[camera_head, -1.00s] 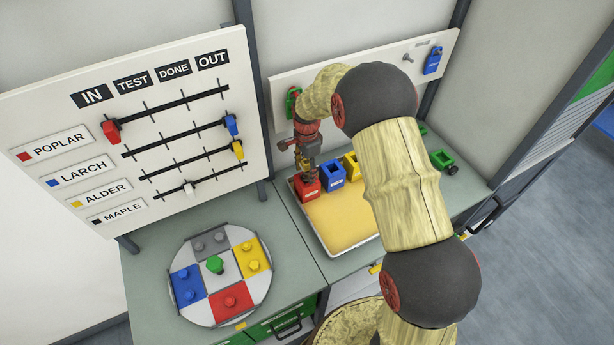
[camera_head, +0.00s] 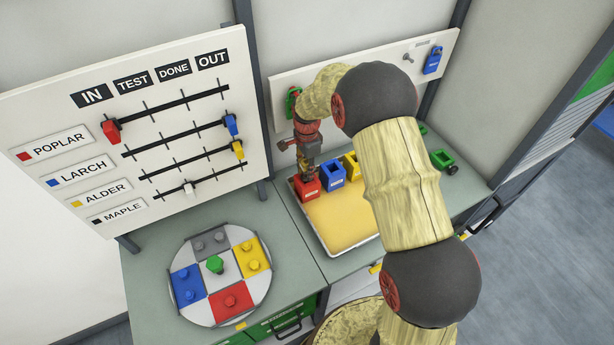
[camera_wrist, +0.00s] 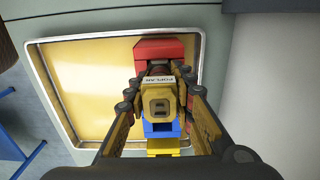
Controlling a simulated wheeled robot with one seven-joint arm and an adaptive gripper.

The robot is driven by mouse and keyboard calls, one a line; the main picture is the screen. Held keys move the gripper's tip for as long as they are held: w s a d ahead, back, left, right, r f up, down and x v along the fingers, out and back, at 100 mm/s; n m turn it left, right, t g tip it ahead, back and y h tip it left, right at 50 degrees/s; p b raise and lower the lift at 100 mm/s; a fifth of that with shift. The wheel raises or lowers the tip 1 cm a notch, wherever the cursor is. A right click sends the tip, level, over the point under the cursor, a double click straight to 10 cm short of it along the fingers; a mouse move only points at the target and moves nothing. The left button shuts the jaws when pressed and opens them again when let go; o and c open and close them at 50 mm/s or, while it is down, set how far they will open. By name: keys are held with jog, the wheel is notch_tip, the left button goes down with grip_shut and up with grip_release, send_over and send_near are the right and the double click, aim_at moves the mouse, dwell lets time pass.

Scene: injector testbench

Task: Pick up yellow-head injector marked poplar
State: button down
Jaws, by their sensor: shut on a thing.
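The yellow-head injector (camera_wrist: 158,104) shows in the wrist view with a white label reading POPLAR below a dark body. My gripper (camera_wrist: 160,100) is shut on it, one finger on each side of the head. In the head view my gripper (camera_head: 308,162) is at the red holder (camera_head: 307,188), at the left of the tray. The red holder also shows behind the injector in the wrist view (camera_wrist: 176,47). My fingers hide most of the injector in the head view. I cannot tell whether its lower end is inside the holder.
A blue holder (camera_head: 332,175) and a yellow holder (camera_head: 351,163) stand beside the red one on the yellow-floored tray (camera_head: 330,256). A round coloured plate (camera_head: 202,318) lies on the left bench. A slider board (camera_head: 60,110) stands behind it. The tray's front is clear.

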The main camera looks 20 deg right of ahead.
jog(key=shift+w+r, duration=0.1)
jog(key=shift+r, duration=0.05)
dwell(0.5)
jog(key=shift+r, duration=0.2)
notch_tip(320, 180, up, 28)
jog(key=shift+f, duration=0.25)
dwell(0.3)
jog(key=shift+f, duration=0.1)
dwell(0.4)
